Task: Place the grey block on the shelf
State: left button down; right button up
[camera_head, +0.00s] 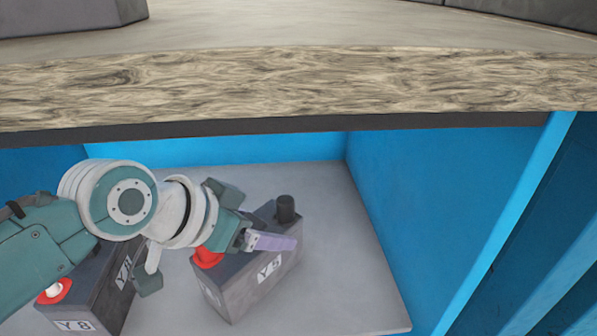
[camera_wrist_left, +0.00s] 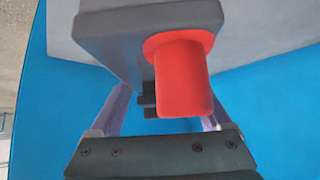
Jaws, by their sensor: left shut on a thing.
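The grey block (camera_head: 232,287) is a dark grey battery with a white label, a red terminal (camera_head: 207,257) and a black terminal (camera_head: 286,208). My left gripper (camera_head: 258,241) is shut on the grey block across its top, with a purple finger along the near side. The block is over the light grey shelf (camera_head: 365,285) inside the blue compartment and looks tilted in the picture; I cannot tell whether its base touches. In the left wrist view the block (camera_wrist_left: 105,35) and its red terminal (camera_wrist_left: 182,78) sit between the fingers. My right gripper is not in view.
Another dark battery (camera_head: 105,290) with a red terminal stands to the left, partly behind my left arm. A blue side wall (camera_head: 430,200) bounds the right. A thick stone-patterned upper slab (camera_head: 300,85) overhangs the compartment. Shelf room is free right of the block.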

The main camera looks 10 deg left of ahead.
pick_arm(q)
jog(key=shift+w+r, duration=0.2)
jog(key=shift+r, duration=0.1)
jog(key=shift+f, duration=0.1)
jog(key=shift+c, duration=1.4)
grip_release()
jog(key=shift+s+f, duration=0.1)
jog(key=shift+f, duration=0.15)
jog(key=shift+o, duration=1.4)
jog(key=shift+r, duration=0.1)
